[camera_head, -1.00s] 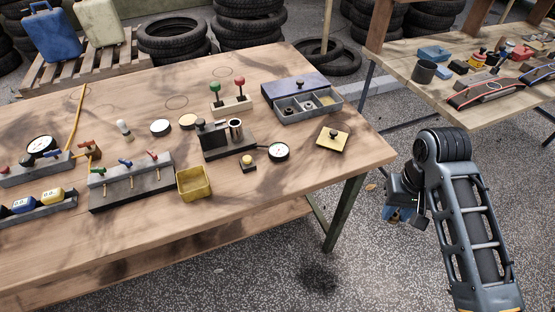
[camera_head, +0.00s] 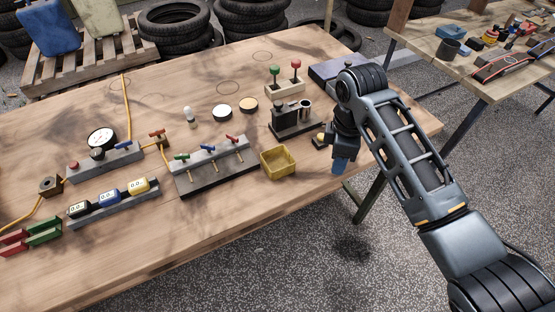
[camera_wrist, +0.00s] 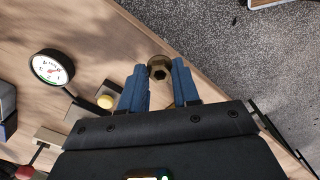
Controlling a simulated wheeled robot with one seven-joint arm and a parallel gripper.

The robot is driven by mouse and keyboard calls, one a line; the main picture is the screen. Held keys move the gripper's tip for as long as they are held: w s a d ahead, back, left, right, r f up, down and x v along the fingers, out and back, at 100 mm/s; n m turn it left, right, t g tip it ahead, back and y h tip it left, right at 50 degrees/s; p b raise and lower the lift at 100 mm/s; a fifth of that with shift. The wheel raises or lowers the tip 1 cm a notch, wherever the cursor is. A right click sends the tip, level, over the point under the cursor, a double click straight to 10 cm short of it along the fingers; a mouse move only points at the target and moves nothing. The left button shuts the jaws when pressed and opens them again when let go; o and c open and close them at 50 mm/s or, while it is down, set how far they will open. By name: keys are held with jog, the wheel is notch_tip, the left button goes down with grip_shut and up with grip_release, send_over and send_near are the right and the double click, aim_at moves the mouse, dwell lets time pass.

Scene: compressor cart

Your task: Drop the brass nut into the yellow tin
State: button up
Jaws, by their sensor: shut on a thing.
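My gripper (camera_wrist: 160,75) has two blue fingers closed on a brass nut (camera_wrist: 159,69), held at the fingertips in the wrist view. In the head view my gripper (camera_head: 340,167) points down near the right edge of the workbench, to the right of the yellow tin. The nut cannot be made out there. The yellow tin (camera_head: 283,171) is a small open square box near the front edge of the bench, and its visible inside looks empty.
A dark block with a metal cup (camera_head: 298,127) stands behind the tin. The three-lever valve manifold (camera_head: 215,166) is left of it. A yellow button (camera_wrist: 105,101) and a dial gauge (camera_wrist: 52,66) are near my gripper. My arm covers the bench's right end.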

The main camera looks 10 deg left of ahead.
jog(key=w+a+r+n+p, duration=0.2)
jog(key=a+r+n, duration=0.4)
jog(key=a+n, duration=0.8)
jog(key=shift+n, duration=0.5)
jog(key=f+b, duration=0.1)
jog(key=f, duration=0.1)
jog(key=f+b, duration=0.1)
jog(key=b, duration=0.1)
jog(key=f+b, duration=0.2)
jog(key=shift+w+d+f, duration=0.15)
jog(key=shift+d+f, duration=0.15)
jog(key=shift+d, duration=0.05)
jog(key=o, duration=1.1)
jog(key=shift+r+b, duration=0.35)
jog(key=shift+r, duration=3.6)
